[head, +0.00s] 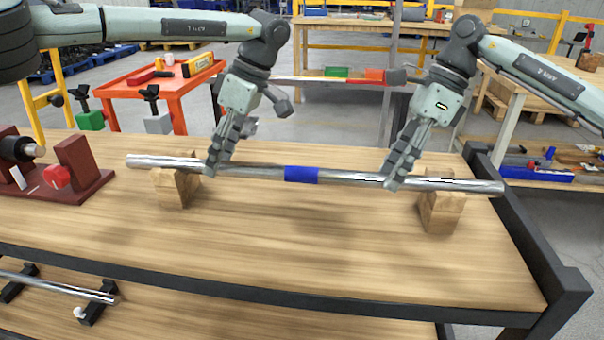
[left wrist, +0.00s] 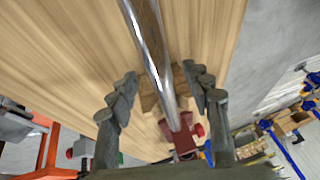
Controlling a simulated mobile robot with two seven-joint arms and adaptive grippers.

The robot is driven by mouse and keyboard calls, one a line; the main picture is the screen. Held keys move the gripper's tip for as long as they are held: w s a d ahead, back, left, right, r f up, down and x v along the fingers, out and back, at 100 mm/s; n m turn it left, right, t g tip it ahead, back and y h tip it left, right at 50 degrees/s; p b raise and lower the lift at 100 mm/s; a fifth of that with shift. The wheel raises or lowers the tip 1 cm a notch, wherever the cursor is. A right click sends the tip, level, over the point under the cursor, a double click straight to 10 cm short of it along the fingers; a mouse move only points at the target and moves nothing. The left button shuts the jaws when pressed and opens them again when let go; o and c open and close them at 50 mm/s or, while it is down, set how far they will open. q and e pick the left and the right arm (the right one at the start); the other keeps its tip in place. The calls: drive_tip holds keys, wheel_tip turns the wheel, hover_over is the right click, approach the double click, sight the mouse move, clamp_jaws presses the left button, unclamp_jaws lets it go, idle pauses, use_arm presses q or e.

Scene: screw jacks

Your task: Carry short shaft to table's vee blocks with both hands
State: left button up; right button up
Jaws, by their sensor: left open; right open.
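The short shaft (head: 255,171) is a shiny steel bar with a blue band (head: 302,174) near its middle. It lies across the two wooden vee blocks on the table (head: 300,235), the left block (head: 177,188) and the right block (head: 441,212). My left gripper (head: 213,168) is at the shaft just right of the left block. In the left wrist view the shaft (left wrist: 148,45) runs between its spread fingers (left wrist: 160,108). My right gripper (head: 393,180) is at the shaft left of the right block. Its far finger is partly hidden.
A dark red stand (head: 85,170) with a red knob is at the table's left. Another steel bar (head: 60,284) lies on holders on the lower shelf. A black rail (head: 525,225) edges the table's right side. The table front is clear.

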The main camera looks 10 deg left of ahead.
use_arm(q)
drive_tip(key=shift+a+f, duration=0.15)
drive_tip(key=shift+f, duration=0.1)
use_arm(e)
drive_tip(key=shift+a+f, duration=0.1)
drive_tip(key=shift+f, duration=0.15)
use_arm(q)
drive_tip(key=shift+c, duration=0.5)
use_arm(e)
drive_tip(key=shift+c, duration=0.5)
use_arm(q)
clamp_jaws()
use_arm(e)
clamp_jaws()
use_arm(q)
drive_tip(key=shift+r, duration=0.35)
use_arm(e)
drive_tip(key=shift+a+r, duration=0.1)
drive_tip(key=shift+r, duration=0.3)
